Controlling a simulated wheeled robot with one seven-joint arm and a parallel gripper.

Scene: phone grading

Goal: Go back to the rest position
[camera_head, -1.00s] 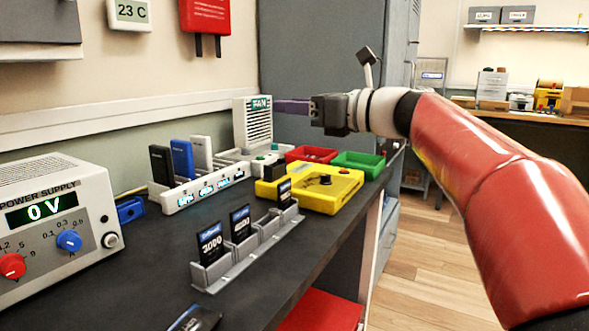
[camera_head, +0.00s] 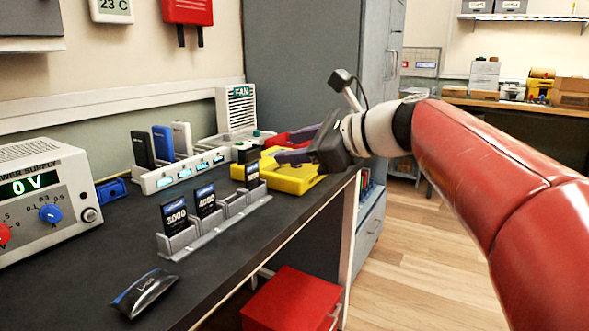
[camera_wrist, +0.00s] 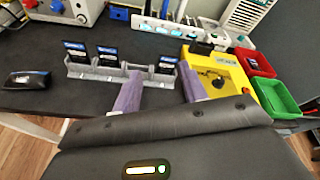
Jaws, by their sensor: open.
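My gripper (camera_head: 294,156) is in the air over the bench's front edge, beside the yellow device (camera_head: 292,178). Its purple fingers are spread, with nothing between them. In the wrist view my gripper (camera_wrist: 160,92) shows two parted fingers, with the yellow device (camera_wrist: 222,80) beyond the right one and the grey card rack (camera_wrist: 92,72) beyond the left one. My gripper partly hides the yellow device and the trays behind it in the head view.
The grey card rack (camera_head: 215,227) holds dark labelled cards. A dark pouch (camera_head: 144,292) lies near the front edge. The power supply (camera_head: 42,200) stands at left, phones (camera_head: 162,143) in a white charger behind. A red box (camera_head: 290,302) sits below. Red (camera_wrist: 255,63) and green (camera_wrist: 277,98) trays are at right.

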